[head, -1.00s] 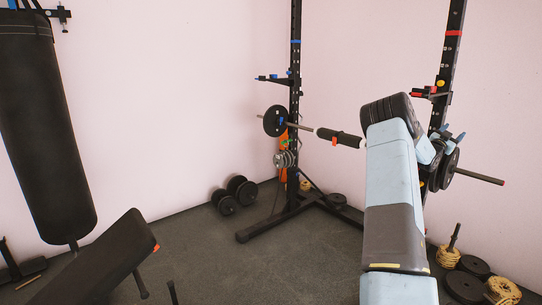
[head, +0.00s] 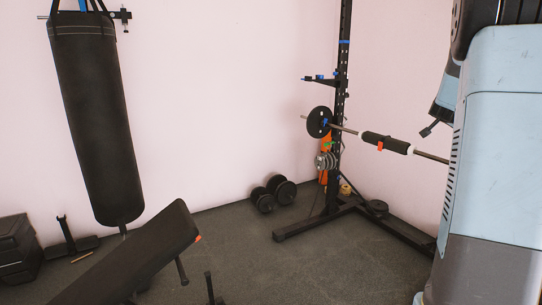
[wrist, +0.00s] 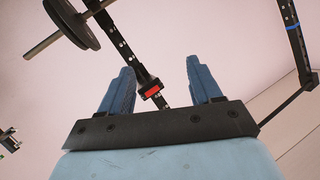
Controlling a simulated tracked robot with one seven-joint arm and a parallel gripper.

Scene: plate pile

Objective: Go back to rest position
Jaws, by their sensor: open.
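My gripper (wrist: 161,82) shows in the wrist view with its two blue fingers spread apart. Nothing is between the fingers except background, where a black rack post with a red band passes behind. In the head view my arm, pale blue and grey, fills the right edge, large and close. The gripper's fingers cannot be made out clearly there. A barbell (head: 434,157) with a black plate (head: 319,122) at its left end rests across the rack (head: 337,150). The barbell's right part is hidden behind my arm.
A black punching bag (head: 92,120) hangs at the left. A tilted black bench (head: 130,260) stands at the front left. Dumbbells (head: 274,194) lie by the back wall. The rack's foot (head: 305,226) reaches over the floor. The middle floor (head: 250,260) is clear.

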